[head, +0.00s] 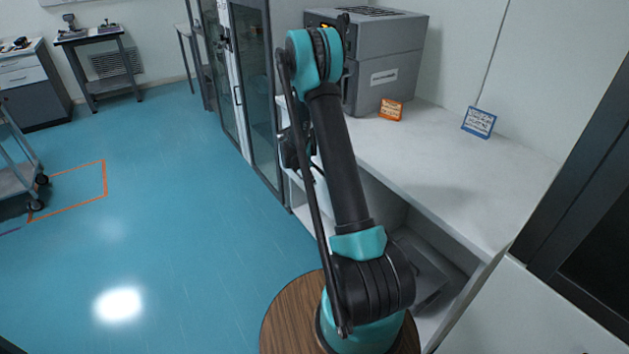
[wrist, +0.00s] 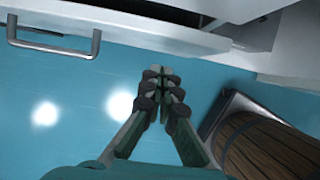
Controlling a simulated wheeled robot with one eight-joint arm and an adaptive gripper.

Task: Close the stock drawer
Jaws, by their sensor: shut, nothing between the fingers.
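The stock drawer's white front (wrist: 150,27) crosses the top of the wrist view, with a grey bar handle (wrist: 52,45) at its left. A dark opening shows behind the front, so the drawer stands open. My gripper (wrist: 160,78) is shut and empty, below and right of the handle in the picture, with blue floor behind it. It appears apart from the drawer front. In the head view my arm hides most of the drawer and gripper area.
A white bench (head: 450,180) bears a grey machine (head: 390,60), an orange sign (head: 391,110) and a blue sign (head: 479,122). A glass-door cabinet (head: 255,90) stands left of it. Blue floor (head: 180,200) is free at left, with a cart (head: 15,180) at the edge.

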